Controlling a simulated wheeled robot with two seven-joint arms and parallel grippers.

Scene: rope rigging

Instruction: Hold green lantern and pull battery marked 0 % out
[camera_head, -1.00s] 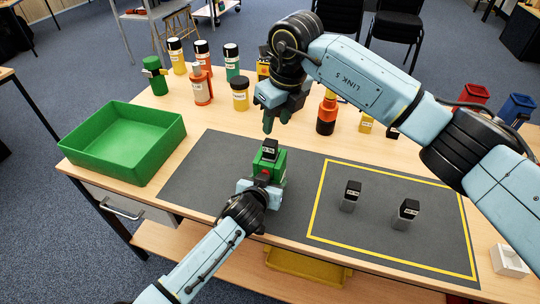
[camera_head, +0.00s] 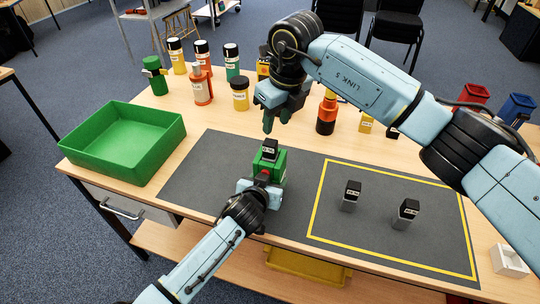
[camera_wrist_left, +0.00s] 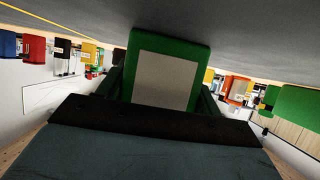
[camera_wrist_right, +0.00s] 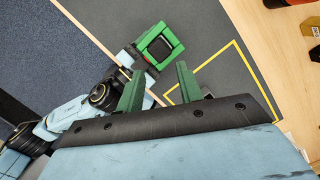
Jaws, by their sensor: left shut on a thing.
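The green lantern (camera_head: 279,172) stands upright on the dark grey mat. A black-topped battery (camera_head: 270,150) with a white label sticks up out of its top; the label is too small to read. My left gripper (camera_head: 262,187) is shut on the lantern's near side, and the lantern (camera_wrist_left: 168,65) fills the middle of the left wrist view. My right gripper (camera_head: 277,118) hangs open and empty above and behind the lantern. In the right wrist view its green fingers (camera_wrist_right: 160,88) are apart, with the lantern (camera_wrist_right: 174,37) beyond them.
Two batteries (camera_head: 350,196) (camera_head: 406,214) stand inside the yellow outline on the mat (camera_head: 210,175). A green tray (camera_head: 165,145) is at left. Bottles, a yellow jar (camera_head: 240,94) and an orange-black torch (camera_head: 326,115) stand behind. A white box (camera_head: 509,262) is at right.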

